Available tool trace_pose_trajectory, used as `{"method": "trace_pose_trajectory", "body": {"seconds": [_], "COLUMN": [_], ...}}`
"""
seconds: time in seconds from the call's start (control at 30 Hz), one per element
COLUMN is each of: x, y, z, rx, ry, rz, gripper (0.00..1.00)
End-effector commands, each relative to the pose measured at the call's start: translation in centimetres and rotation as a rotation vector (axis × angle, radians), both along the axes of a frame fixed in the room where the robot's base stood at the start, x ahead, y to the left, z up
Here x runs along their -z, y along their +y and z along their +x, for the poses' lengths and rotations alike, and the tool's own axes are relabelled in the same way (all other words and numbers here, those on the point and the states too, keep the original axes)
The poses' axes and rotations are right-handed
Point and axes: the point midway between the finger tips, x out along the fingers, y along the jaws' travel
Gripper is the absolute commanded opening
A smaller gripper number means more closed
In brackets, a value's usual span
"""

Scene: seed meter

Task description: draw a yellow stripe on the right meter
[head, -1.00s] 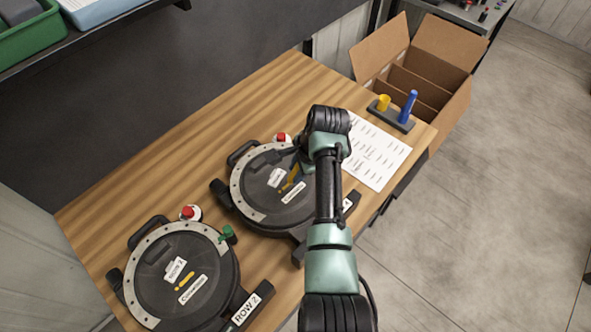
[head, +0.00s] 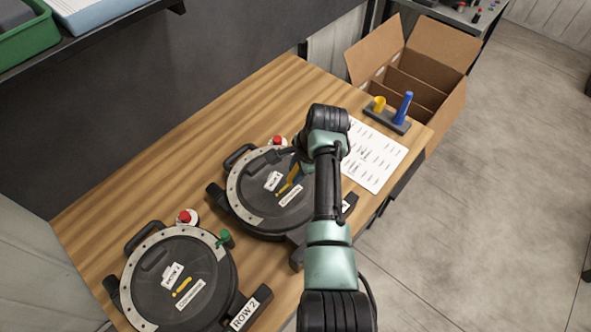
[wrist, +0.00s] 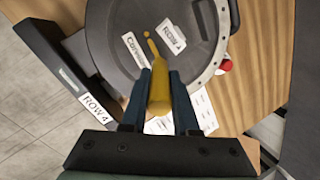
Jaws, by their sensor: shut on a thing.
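The right meter (head: 262,196) is a round black unit with a grey rim, lying on the wooden bench. In the wrist view its lid (wrist: 108,40) carries a ROW 4 label and a second white label. My gripper (wrist: 159,80) is shut on a yellow marker (wrist: 158,92), held over this lid, its tip pointing at the lid. A small yellow dot and a short yellow streak (wrist: 152,46) show by the tip; whether the tip touches the lid I cannot tell. The left meter (head: 155,285) bears a yellow dash and dot (head: 182,287).
A dark stand (head: 385,116) holds a yellow cap and an upright blue marker (head: 403,106). A printed sheet (head: 374,158) lies beside the right meter. An open cardboard box (head: 440,75) stands beyond the bench. The bench's back left (head: 160,160) is clear.

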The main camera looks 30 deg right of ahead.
Motion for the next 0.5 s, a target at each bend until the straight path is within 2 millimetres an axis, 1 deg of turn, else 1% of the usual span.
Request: {"method": "trace_pose_trajectory", "body": {"seconds": [0.17,0.5], "x": [-0.6,-3.4], "y": [0.0,0.0], "z": [-0.1,0.0], "rx": [0.001,0.000], "ry": [0.002,0.001], "rz": [0.000,-0.001], "gripper": [0.00,0.00]}}
